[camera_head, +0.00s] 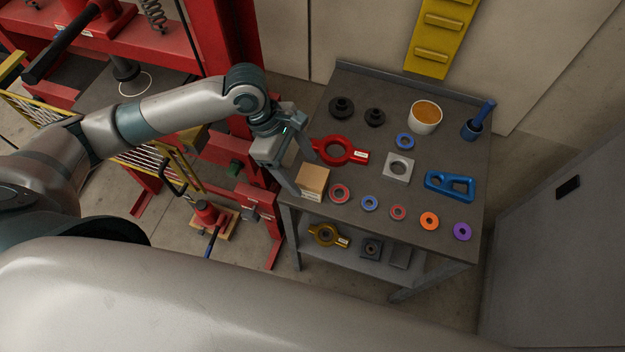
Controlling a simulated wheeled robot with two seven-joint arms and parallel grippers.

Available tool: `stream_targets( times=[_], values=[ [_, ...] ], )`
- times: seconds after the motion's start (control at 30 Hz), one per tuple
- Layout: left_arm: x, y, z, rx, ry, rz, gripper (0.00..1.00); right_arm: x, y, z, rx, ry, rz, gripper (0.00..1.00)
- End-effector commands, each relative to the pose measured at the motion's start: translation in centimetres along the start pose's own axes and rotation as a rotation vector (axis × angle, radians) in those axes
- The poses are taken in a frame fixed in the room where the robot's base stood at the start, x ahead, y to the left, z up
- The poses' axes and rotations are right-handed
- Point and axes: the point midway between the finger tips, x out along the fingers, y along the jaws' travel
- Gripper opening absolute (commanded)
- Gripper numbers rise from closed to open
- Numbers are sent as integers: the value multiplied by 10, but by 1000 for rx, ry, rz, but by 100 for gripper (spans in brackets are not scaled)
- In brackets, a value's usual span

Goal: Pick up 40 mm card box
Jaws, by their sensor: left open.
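The card box (312,180) is a small tan cardboard cube. It sits on the dark table (380,215) near its left front edge. My left gripper (305,175) comes in from the upper left, with its fingers pointing down toward the box. It is open, with one finger at the left side of the box and the other near its far right side. Whether the fingers touch the box I cannot tell. My right gripper is not in view.
A red ring bracket (357,155) lies just behind the box. A red ring (339,194) lies close to its right, in a row of several rings. A grey square block (398,167), a blue part (450,185) and a white cup (424,117) stand farther right. A red press frame (228,50) stands left.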

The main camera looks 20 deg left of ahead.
Motion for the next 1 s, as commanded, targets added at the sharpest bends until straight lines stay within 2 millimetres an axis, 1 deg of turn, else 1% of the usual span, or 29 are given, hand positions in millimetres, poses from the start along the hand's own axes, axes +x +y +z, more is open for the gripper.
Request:
stream_targets(
  times=[0.17,0.33,0.4,0.53,0.63,1.0],
  values=[
    [8,0,2,-2,-1,-2,69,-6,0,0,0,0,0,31],
    [27,0,3,-2,0,-3,69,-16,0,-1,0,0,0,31],
    [37,0,2,-2,-1,-3,69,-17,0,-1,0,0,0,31],
    [49,0,2,0,0,-1,69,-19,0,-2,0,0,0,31],
    [52,0,2,0,0,0,69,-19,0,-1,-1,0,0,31],
    [52,1,2,0,0,0,69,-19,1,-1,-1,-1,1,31]
  ],
)
